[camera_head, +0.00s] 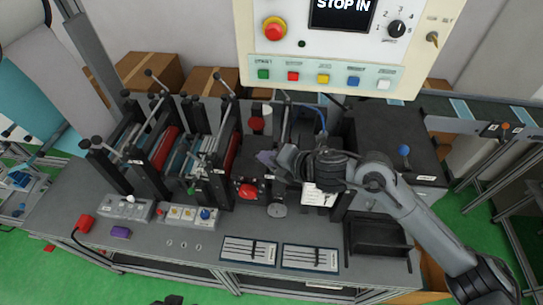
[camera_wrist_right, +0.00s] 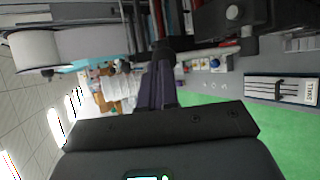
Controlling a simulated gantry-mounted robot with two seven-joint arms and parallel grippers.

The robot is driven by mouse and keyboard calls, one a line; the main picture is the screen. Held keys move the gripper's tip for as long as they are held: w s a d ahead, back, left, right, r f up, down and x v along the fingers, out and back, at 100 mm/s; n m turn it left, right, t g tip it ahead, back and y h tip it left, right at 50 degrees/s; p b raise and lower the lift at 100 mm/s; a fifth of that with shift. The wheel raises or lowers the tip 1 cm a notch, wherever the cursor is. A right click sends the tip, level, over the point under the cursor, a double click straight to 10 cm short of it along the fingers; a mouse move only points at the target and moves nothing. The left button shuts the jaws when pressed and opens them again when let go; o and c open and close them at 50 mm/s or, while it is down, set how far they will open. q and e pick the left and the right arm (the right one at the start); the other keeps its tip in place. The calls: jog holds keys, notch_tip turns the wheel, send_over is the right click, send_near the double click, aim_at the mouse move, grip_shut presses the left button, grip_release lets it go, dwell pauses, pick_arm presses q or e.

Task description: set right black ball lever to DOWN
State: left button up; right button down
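Black ball levers stand on the roller machine (camera_head: 187,150). One lever ball (camera_head: 221,76) tops a pale rod at the machine's back right, and another (camera_head: 149,73) is at the back left. More balls and rods show at the front, one at the front left (camera_head: 85,144). I cannot tell which one the task calls right. My right gripper (camera_head: 266,158) is right of the roller machine, apart from these levers. In the right wrist view its two fingers (camera_wrist_right: 158,82) lie together, with nothing seen between them. My left gripper is not seen.
A control panel (camera_head: 325,76) with coloured buttons hangs above. Red mushroom knobs (camera_head: 248,191) sit by the machine. Small button boxes (camera_head: 187,214), slotted plates (camera_head: 249,251) and a black tray (camera_head: 377,239) line the bench front.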

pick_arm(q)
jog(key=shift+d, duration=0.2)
pick_arm(e)
jog(key=shift+a, duration=0.1)
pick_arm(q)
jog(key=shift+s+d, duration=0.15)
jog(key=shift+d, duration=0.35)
pick_arm(e)
jog(key=r+v, duration=0.1)
jog(key=v, duration=1.3)
jog(key=shift+a, duration=0.25)
jog(key=shift+w, duration=0.1)
